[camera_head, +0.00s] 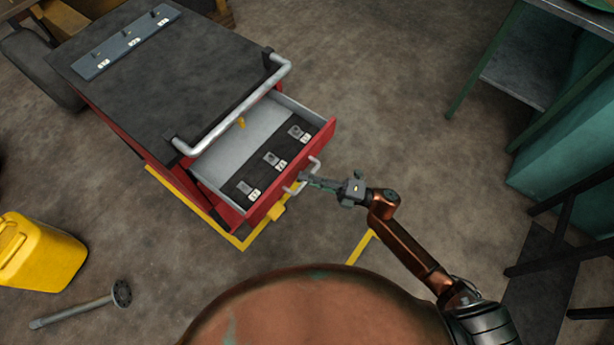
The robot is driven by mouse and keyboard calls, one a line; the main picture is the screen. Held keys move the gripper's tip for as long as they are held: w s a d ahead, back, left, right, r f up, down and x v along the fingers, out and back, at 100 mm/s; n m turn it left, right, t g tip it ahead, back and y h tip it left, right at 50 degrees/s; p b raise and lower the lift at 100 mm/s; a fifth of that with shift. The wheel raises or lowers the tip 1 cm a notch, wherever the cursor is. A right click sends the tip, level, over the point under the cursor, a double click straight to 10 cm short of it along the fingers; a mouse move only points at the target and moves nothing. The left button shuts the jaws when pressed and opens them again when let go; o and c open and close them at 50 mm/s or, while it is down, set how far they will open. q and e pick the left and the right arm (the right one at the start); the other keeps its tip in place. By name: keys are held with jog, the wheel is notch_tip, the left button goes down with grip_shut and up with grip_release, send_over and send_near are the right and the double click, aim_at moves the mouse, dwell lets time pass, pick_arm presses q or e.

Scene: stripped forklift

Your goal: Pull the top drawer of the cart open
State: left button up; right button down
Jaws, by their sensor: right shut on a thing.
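The red cart with a dark top (165,75) stands at the upper left. Its top drawer (318,143) is pulled out toward me, and its grey inside shows. Inside lies a dark strip with several small labelled parts. The drawer's pale bar handle (314,166) is on the red front. My right gripper (306,179) is shut on this handle, its arm coming in from the lower right. The exact finger contact is small and hard to see. My left gripper is not in view.
A pale push bar (238,108) spans the cart's near edge above the drawer. A yellow canister (40,253) and a metal rod with a round end (82,305) are on the floor at left. A green-legged table (520,62) stands at upper right. Floor between cart and table is clear.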

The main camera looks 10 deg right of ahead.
jog(key=c, duration=2)
grip_release()
jog(key=v, duration=1.2)
